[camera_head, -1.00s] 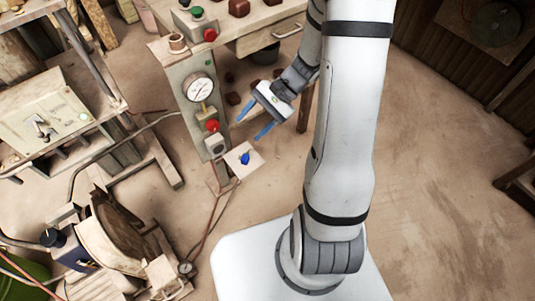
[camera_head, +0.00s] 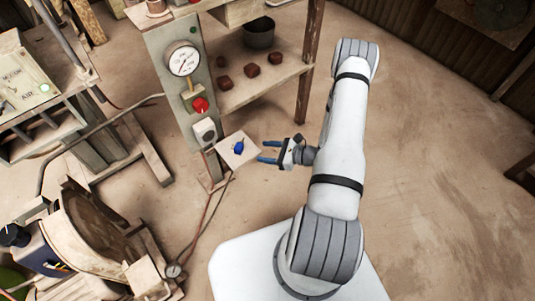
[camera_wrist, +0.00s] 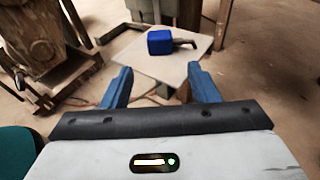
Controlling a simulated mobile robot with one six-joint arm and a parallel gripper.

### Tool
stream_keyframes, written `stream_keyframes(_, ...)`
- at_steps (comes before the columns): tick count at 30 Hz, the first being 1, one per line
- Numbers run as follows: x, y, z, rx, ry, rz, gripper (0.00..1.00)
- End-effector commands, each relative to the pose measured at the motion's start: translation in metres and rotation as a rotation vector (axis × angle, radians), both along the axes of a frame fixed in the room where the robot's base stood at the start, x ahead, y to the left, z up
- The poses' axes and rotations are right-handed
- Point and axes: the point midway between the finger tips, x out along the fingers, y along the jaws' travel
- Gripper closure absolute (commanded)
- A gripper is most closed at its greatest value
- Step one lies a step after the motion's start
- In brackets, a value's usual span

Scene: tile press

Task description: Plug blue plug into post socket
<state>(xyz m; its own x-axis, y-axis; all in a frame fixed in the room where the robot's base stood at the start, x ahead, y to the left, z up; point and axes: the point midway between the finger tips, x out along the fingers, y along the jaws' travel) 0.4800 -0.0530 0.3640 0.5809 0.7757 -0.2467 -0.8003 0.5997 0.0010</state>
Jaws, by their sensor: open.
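The blue plug (camera_head: 239,147) lies on a small pale square plate (camera_head: 229,158) beside the post. In the wrist view the blue plug (camera_wrist: 160,42) shows as a blue block with a dark prong or stub pointing right, on the pale plate (camera_wrist: 150,68). My gripper (camera_head: 262,151) is open and empty, just right of the plate, its blue fingers pointing at the plug. In the wrist view its fingertips (camera_wrist: 160,72) are apart, with the plug ahead of them between their lines. The post (camera_head: 165,50) carries a pale round-faced socket (camera_head: 205,131) low down, just above and left of the plate.
The post also carries a gauge (camera_head: 184,61) and a red knob (camera_head: 200,105). A shelf (camera_head: 262,85) with several dark red blocks and a pot (camera_head: 258,36) stands behind. Hoses run down from the plate area. The floor to the right is clear.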

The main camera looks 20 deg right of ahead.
Motion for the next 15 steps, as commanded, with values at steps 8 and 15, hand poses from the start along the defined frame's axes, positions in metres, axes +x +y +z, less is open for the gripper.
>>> stream_keyframes(8, 0.021, 0.030, -0.010, -0.002, 0.000, 0.008, 0.45)
stream_keyframes(15, 0.040, 0.056, -0.019, -0.001, -0.001, 0.006, 0.45)
